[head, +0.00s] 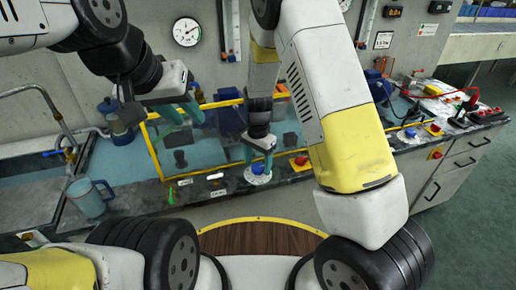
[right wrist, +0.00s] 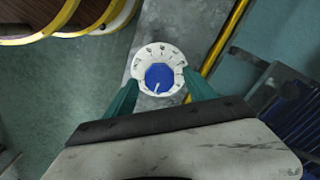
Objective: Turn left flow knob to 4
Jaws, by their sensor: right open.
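The flow knob is a blue cap (right wrist: 159,77) on a round white dial (right wrist: 138,66) with small dark marks. A pale line on the cap points toward the lower edge of the right wrist view. The digits are too small to read. In the head view the blue knob (head: 258,167) sits on the counter's front ledge. My right gripper (head: 258,154) is right above it, pointing down. Its teal fingers are apart, on either side of the dial in the right wrist view (right wrist: 160,96). My left gripper (head: 184,113) hangs above the counter at left, fingers apart and empty.
A yellow-framed clear guard (head: 152,150) stands behind the ledge. A red button on a yellow base (head: 299,161) is just right of the knob. A blue mug (head: 90,197) stands at left by the sink tap (head: 58,152). A gauge (head: 186,31) hangs on the wall.

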